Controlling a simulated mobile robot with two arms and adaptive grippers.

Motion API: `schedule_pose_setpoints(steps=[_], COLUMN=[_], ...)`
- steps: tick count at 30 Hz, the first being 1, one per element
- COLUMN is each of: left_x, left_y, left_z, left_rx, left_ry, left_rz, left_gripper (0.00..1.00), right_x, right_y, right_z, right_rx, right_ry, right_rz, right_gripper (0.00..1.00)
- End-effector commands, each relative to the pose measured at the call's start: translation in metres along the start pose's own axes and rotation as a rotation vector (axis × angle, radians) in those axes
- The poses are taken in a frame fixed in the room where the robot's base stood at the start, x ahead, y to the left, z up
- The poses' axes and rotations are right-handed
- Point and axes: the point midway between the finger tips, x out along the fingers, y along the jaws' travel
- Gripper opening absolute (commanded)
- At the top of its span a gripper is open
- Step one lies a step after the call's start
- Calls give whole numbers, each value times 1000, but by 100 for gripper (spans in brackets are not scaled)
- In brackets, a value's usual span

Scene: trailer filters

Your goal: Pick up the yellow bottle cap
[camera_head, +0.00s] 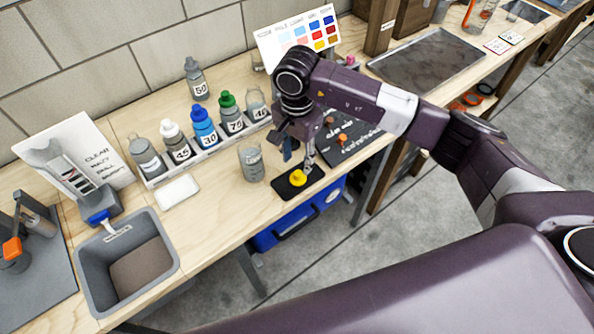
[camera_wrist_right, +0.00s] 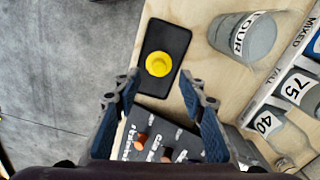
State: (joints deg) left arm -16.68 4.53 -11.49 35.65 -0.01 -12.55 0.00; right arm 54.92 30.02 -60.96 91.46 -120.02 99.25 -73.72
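The yellow bottle cap (camera_head: 297,177) lies on a small black mat (camera_head: 315,174) near the table's front edge. In the right wrist view the cap (camera_wrist_right: 159,64) sits on the same black mat (camera_wrist_right: 155,87), ahead of the fingertips. My right gripper (camera_head: 298,160) is above and close to the mat, and it also shows in the right wrist view (camera_wrist_right: 160,82). Its two fingers are spread wide with nothing between them, and they do not appear to touch the cap. My left gripper is not in view.
A clear cup (camera_head: 251,163) stands just left of the mat. A rack of numbered bottles (camera_head: 205,132) stands behind it. A grey bin (camera_head: 127,262) is at the left. A dark board (camera_head: 345,137) with small orange pieces lies to the right. A blue case (camera_head: 298,218) is below the table edge.

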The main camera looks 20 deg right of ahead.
Motion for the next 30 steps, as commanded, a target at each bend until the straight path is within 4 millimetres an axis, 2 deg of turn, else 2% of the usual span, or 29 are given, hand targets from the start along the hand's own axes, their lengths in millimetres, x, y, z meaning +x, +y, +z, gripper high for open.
schedule_pose_setpoints(steps=[1,3,7,12,16,19,20,28,30], left_x=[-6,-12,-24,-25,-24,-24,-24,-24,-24], left_y=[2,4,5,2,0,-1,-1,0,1], left_z=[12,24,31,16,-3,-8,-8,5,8], left_rx=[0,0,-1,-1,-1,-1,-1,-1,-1], left_ry=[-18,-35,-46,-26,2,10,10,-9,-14], left_rz=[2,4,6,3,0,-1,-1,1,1], left_gripper=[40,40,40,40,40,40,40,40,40], right_x=[3,11,29,48,50,50,50,50,50], right_y=[1,2,4,3,2,2,2,2,2], right_z=[0,0,-2,-2,-3,-3,-3,-3,-3], right_rx=[0,1,2,0,0,0,0,1,1], right_ry=[-1,-3,-3,-3,-1,-1,-1,-1,-1], right_rz=[1,4,3,-2,-4,-4,-4,-4,-4], right_gripper=[38,38,38,38,38,38,37,8,7])
